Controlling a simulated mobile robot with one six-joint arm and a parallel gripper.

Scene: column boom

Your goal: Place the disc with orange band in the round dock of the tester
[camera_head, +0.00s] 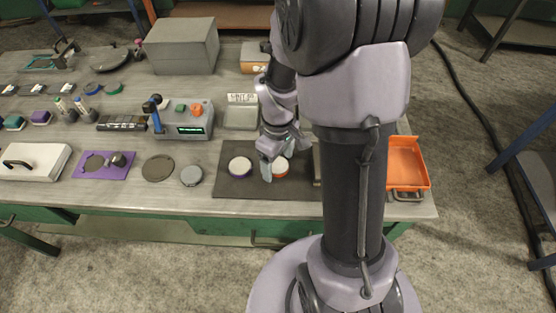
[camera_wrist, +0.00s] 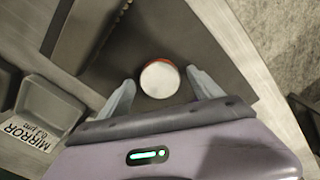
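The disc with the orange band (camera_head: 281,170) has a white top and sits on a dark mat (camera_head: 300,190). It also shows in the wrist view as a white disc (camera_wrist: 160,80) with a thin red-orange edge. My gripper (camera_head: 284,164) is down at this disc. In the wrist view, its two fingers are apart on either side of the disc, with small gaps visible. A grey device with a green display, an orange knob and a blue lever, likely the tester (camera_head: 194,130), stands left of the mat. I cannot make out a round dock on it.
A white disc with a purple band (camera_head: 240,167) lies left on the same mat. A grey disc (camera_head: 191,176), a dark round plate (camera_head: 158,168) and a purple plate (camera_head: 120,170) lie further left. An orange tray (camera_head: 420,181) is at the right. A large grey box (camera_head: 181,45) stands behind.

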